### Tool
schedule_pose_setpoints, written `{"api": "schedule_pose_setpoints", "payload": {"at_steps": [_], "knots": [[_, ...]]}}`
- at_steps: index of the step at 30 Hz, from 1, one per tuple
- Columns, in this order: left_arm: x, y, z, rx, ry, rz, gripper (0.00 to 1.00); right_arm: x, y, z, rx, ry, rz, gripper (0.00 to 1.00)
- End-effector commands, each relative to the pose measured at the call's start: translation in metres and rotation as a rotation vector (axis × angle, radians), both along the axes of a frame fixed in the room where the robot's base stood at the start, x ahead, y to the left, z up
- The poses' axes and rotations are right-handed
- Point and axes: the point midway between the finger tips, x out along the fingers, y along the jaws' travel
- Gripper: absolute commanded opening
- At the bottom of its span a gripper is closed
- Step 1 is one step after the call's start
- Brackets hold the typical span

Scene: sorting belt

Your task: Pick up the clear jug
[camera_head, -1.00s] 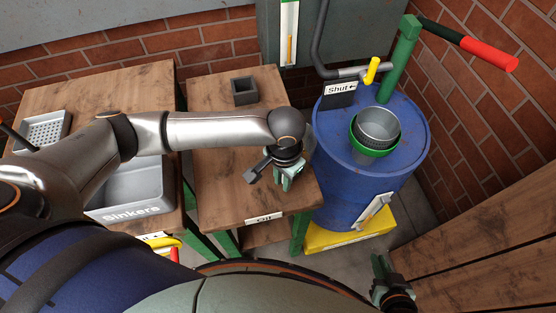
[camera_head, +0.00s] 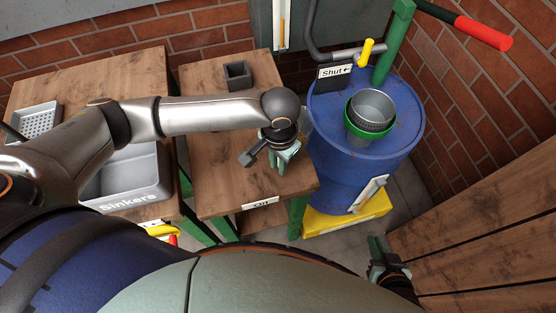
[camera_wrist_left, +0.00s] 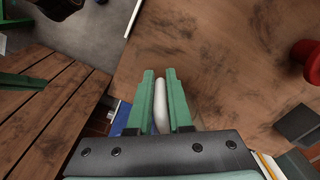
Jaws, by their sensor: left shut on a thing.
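My left gripper (camera_head: 285,160) is low over the right wooden table, near its right edge by the blue drum. In the left wrist view its green fingers (camera_wrist_left: 160,100) are shut on a pale, rounded bar, which looks like the handle of the clear jug (camera_wrist_left: 161,106). The rest of the jug is hidden by the gripper and hard to make out. My right gripper (camera_head: 378,250) is at the lower right, away from the table and beside wooden planks; its finger gap cannot be made out.
The blue drum (camera_head: 335,165) stands close right of the table, with a metal pot (camera_head: 372,108) in a green ring on top and a yellow valve handle (camera_head: 367,50). A dark square cup (camera_head: 237,75) stands at the table's back. A grey "Sinkers" bin (camera_head: 130,190) is left.

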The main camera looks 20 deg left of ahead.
Motion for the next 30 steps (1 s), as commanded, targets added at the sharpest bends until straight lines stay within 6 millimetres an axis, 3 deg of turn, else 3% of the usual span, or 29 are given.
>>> {"api": "schedule_pose_setpoints", "payload": {"at_steps": [9,26,30], "knots": [[0.001,-0.001,0.028,-0.003,-0.003,0.0,0.0,0.0,0.0,0.003,0.0,0.0,0.0,0.1],[-0.029,-0.043,0.088,-0.004,-0.003,-0.002,0.0,0.0,0.0,0.012,0.0,-0.001,0.0,0.1],[-0.04,-0.059,0.094,-0.005,-0.001,-0.004,0.0,0.0,0.0,0.013,0.0,-0.001,0.0,0.1]]}}
